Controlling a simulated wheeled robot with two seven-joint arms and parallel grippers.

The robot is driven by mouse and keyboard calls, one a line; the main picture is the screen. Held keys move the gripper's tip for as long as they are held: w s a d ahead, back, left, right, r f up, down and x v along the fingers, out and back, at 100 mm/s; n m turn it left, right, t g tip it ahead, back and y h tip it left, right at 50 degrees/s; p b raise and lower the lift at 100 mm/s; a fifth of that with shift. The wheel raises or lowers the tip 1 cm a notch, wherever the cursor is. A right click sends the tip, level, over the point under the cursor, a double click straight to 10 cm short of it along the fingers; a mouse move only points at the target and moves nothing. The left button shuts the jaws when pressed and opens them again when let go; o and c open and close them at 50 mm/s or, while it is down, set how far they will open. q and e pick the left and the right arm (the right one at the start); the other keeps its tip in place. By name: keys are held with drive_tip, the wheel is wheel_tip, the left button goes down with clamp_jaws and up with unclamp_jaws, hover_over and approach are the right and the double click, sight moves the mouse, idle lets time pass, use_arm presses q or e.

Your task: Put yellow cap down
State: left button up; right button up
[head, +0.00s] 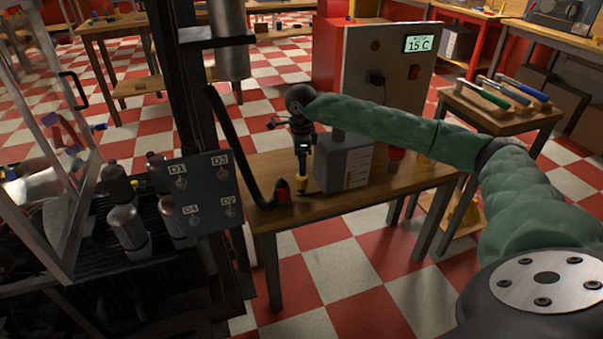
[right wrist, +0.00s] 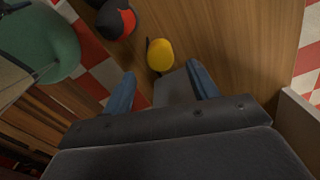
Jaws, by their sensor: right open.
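The yellow cap (head: 301,185) stands on the wooden table near its left front part, just below my right gripper (head: 303,168). In the right wrist view the yellow cap (right wrist: 160,56) lies beyond the fingertips, apart from both fingers. My right gripper (right wrist: 160,88) is open, its two blue fingers spread wide. A grey surface shows between the fingers; I cannot tell what it belongs to. My left gripper is not in view.
A red and black piece (head: 283,191) sits left of the cap, by the end of a black hose (head: 238,142). The wooden table's (head: 330,210) front strip is clear.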

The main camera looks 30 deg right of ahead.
drive_tip(key=shift+r, duration=2.05)
drive_tip(key=shift+f, duration=0.1)
